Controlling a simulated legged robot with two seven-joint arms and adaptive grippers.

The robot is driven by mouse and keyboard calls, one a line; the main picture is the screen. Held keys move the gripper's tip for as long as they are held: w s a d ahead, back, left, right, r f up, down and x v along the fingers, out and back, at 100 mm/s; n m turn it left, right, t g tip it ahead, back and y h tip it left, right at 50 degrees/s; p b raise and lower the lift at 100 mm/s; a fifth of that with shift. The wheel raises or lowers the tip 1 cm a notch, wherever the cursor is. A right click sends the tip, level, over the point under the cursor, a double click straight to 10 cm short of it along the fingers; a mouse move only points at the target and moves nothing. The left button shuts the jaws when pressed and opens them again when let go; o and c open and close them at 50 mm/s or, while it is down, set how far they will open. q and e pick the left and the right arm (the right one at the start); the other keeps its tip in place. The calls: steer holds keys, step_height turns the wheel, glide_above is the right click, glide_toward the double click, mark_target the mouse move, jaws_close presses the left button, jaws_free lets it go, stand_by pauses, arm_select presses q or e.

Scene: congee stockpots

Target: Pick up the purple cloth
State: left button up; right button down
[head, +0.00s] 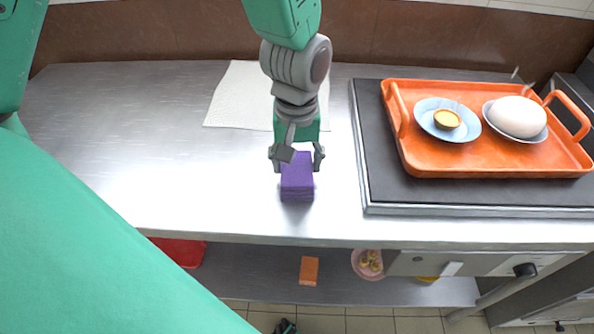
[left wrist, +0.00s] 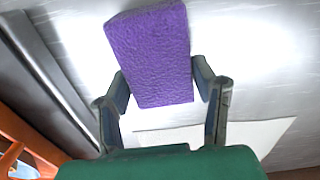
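The purple cloth (head: 297,184) is a folded, thick block on the steel counter, near its front edge. My left gripper (head: 297,163) is over its far end with the fingers spread, one on each side. In the left wrist view the purple cloth (left wrist: 152,50) reaches in between the open fingers of my left gripper (left wrist: 161,78). Narrow gaps seem to show beside it, and I cannot tell whether either finger touches it.
A pale cloth or mat (head: 236,98) lies behind the gripper. At right, an orange tray (head: 470,166) with two blue plates stands on a dark flat surface (head: 385,190). A lower shelf (head: 240,275) holds a red item, an orange block and a bowl. The left counter is clear.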

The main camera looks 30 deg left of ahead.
mark_target(300, 163)
arm_select(q)
steer(key=shift+d, duration=0.4)
steer(key=shift+c, duration=0.2)
steer(key=shift+r, duration=0.15)
arm_select(e)
steer(key=shift+d, duration=0.35)
